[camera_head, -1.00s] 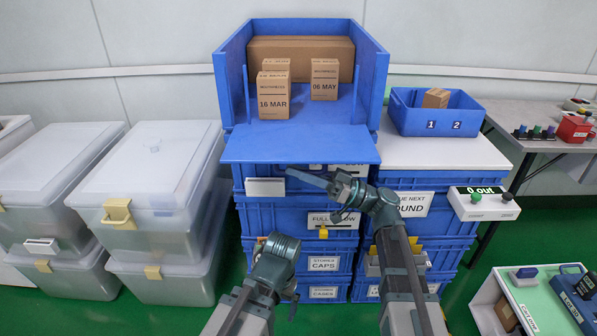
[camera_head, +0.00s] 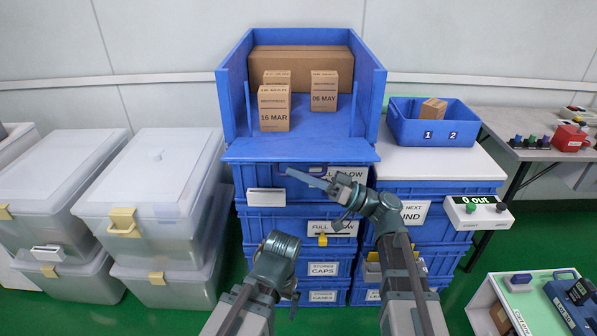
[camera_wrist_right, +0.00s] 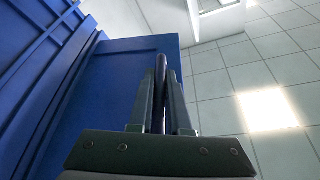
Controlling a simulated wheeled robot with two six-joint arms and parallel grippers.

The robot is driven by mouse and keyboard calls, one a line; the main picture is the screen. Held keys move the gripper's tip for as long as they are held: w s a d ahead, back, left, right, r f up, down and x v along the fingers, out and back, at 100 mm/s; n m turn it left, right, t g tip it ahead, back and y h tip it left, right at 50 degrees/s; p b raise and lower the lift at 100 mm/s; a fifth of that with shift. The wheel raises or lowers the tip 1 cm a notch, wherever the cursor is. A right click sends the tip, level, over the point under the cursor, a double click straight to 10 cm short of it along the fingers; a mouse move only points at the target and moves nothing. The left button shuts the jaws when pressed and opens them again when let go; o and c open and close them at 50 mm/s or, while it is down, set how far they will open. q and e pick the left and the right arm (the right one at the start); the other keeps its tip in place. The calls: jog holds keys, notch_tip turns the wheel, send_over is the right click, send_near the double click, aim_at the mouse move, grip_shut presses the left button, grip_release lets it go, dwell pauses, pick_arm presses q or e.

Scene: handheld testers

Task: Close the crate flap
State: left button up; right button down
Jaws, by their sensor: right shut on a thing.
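The blue crate (camera_head: 228,100) stands open on top of the middle stack. Its flap (camera_head: 300,150) is folded out toward me, close to level. My right gripper (camera_head: 338,186) is shut on a slim dark rod (camera_head: 306,179), which points left below the flap's front edge. In the right wrist view the rod (camera_wrist_right: 160,85) sits between the fingers, in front of a blue panel that looks like the flap's underside (camera_wrist_right: 125,75). I cannot tell whether the rod touches it. My left arm is low in front of the stack; its gripper (camera_head: 293,305) is mostly hidden.
Cartons (camera_head: 274,110) stand inside the crate, behind the flap. A blue bin (camera_head: 432,132) marked 1 and 2 sits on a white top (camera_head: 440,160) at the right. Clear lidded boxes (camera_head: 150,172) stand at the left. A counter box (camera_head: 476,212) reads 0 out.

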jog(key=w+r+m+t+h+p, duration=0.1)
jog(key=r+m+p, duration=0.1)
jog(key=r+p, duration=0.1)
jog(key=w+r+m+t+p, duration=0.1)
jog(key=r+m+p, duration=0.2)
jog(key=p, duration=0.2)
jog(key=r+m+h+p, duration=0.1)
jog(key=r+m+p, duration=0.2)
jog(key=r, duration=0.1)
jog(key=shift+w+t+h+p, duration=0.3)
jog(key=shift+w+t+p, duration=0.1)
jog(key=w+r+m+h+p, duration=0.2)
jog(key=w+r+m+p, duration=0.3)
jog(key=w+m+p, duration=0.2)
jog(key=shift+w+r+h+p, duration=0.35)
jog(key=shift+w+p, duration=0.85)
jog(key=shift+p, duration=0.7)
jog(key=c, duration=0.9)
grip_release()
jog(key=shift+w, duration=0.1)
jog(key=shift+o, duration=0.2)
jog(key=v, duration=1.4)
